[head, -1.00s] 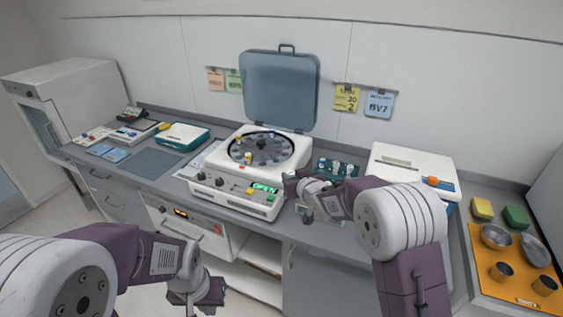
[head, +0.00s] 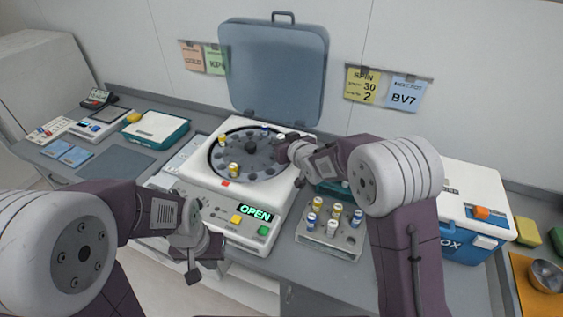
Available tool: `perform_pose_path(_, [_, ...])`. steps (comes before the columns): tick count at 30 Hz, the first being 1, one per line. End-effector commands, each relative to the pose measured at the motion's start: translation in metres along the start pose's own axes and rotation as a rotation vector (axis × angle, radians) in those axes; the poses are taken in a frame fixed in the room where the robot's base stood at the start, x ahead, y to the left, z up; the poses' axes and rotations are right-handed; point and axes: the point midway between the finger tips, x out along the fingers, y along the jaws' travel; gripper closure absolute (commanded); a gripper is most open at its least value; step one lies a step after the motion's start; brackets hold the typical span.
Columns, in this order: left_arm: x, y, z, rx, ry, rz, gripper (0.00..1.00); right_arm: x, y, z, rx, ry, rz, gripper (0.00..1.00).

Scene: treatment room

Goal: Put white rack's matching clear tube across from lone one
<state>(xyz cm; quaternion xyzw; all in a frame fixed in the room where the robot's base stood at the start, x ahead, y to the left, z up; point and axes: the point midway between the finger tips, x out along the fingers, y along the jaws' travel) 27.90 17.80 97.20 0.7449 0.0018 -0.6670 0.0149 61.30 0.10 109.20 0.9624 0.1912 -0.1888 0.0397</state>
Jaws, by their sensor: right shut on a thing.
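The open centrifuge (head: 190,182) holds a dark rotor (head: 251,163) with a ring of holes. A yellow-capped tube (head: 234,170) stands at its front left, and a blue cap (head: 265,131) shows at the back. The light rack (head: 345,248) in front holds several tubes with yellow, blue and white caps. My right gripper (head: 283,148) is shut at the rotor's right rim; its fingers hide most of what it holds, and a small pale top shows there. My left gripper (head: 193,268) hangs in front of the centrifuge, its finger gap unclear.
The raised lid (head: 273,72) stands behind the rotor. A teal rack (head: 328,188) is partly hidden behind my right arm. A cool box (head: 470,212) stands at the right. A teal-and-white box (head: 155,130) and a grey mat (head: 115,162) lie at the left.

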Motion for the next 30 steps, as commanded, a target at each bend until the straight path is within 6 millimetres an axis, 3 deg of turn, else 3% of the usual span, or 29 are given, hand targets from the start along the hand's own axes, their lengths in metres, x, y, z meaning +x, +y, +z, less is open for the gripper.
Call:
perform_pose_path(1, [0.000, 0.000, 0.000, 0.000, 0.000, 0.000, 1.00, 0.004, 0.000, 0.011, 0.000, -0.004, 0.000, 1.00])
perform_pose_path(8, [0.000, 0.000, -0.001, 0.000, 0.001, 0.000, 1.00, 0.011, 0.000, 0.025, 0.000, 0.001, 0.000, 1.00])
perform_pose_path(14, [-0.001, 0.000, -0.001, 0.000, 0.001, 0.000, 1.00, 0.023, 0.000, 0.055, 0.000, -0.002, 0.001, 1.00])
perform_pose_path(26, [0.004, 0.000, 0.000, 0.000, 0.001, 0.000, 1.00, 0.026, 0.000, 0.062, -0.001, 0.002, 0.001, 1.00])
perform_pose_path(27, [0.004, 0.000, 0.000, 0.000, 0.000, 0.000, 1.00, 0.025, 0.000, 0.061, -0.001, 0.002, 0.001, 0.71])
perform_pose_path(29, [0.003, 0.000, 0.000, 0.000, 0.000, 0.000, 1.00, 0.025, 0.000, 0.060, -0.001, 0.002, 0.001, 0.55])
perform_pose_path(30, [0.003, 0.000, 0.000, 0.000, 0.001, 0.000, 1.00, 0.025, 0.000, 0.060, -0.001, 0.001, 0.001, 0.55])
